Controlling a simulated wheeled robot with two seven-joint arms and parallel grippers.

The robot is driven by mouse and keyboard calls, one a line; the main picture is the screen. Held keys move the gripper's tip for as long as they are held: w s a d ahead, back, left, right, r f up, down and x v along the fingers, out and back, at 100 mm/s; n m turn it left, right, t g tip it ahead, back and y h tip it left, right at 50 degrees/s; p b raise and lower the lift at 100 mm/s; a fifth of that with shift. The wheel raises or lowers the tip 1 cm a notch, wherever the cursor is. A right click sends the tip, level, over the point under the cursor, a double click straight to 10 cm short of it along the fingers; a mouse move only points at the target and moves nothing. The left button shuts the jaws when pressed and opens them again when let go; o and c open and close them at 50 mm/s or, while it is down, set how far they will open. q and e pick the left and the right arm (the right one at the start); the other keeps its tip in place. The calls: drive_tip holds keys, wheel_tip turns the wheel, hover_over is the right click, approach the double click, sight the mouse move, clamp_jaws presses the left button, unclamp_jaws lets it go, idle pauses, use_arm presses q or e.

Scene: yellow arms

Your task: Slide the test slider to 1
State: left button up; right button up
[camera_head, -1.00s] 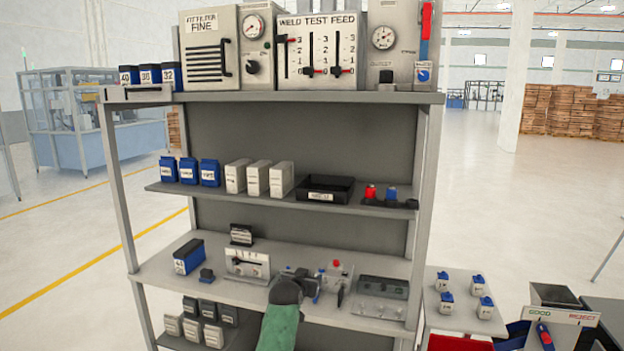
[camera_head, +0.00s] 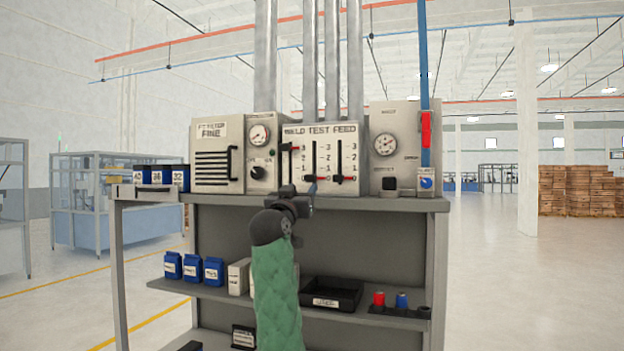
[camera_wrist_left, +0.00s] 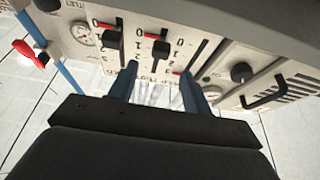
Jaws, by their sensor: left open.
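The WELD TEST FEED panel (camera_head: 325,150) stands on the top shelf and has three vertical sliders. The middle test slider's black knob (camera_head: 313,178) is at the low end of its slot. It also shows in the upside-down left wrist view (camera_wrist_left: 159,50), with its red pointer by the 0 mark. The feed slider knob (camera_head: 338,179) is low too; the weld slider knob (camera_head: 287,148) is high. My left gripper (camera_head: 308,190) is open and empty just in front of the panel's lower edge. In the wrist view its blue fingers (camera_wrist_left: 160,76) stand apart, short of the test knob. My right gripper is not in view.
A filter panel (camera_head: 215,150) with a black handle is on the left, and a gauge box (camera_head: 394,150) on the right. Small blue boxes (camera_head: 160,175) stand at the shelf's left end. The shelf edge (camera_head: 390,205) runs below the panel.

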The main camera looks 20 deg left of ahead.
sight(309, 178)
use_arm(q)
drive_tip(key=p+x, duration=0.2)
drive_tip(key=shift+w+r, duration=0.25)
drive_tip(key=shift+r, duration=0.1)
drive_tip(key=p+x, duration=0.2)
drive_tip(key=x, duration=0.1)
drive_tip(key=shift+w, duration=0.2)
drive_tip(key=shift+p+x, duration=0.5)
drive_tip(key=shift+x, duration=0.3)
drive_tip(key=shift+f, duration=0.1)
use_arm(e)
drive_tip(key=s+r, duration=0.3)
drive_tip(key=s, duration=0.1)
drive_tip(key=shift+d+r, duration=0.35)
use_arm(q)
drive_tip(key=shift+c, duration=0.2)
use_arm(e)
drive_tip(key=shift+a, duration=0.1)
use_arm(q)
clamp_jaws()
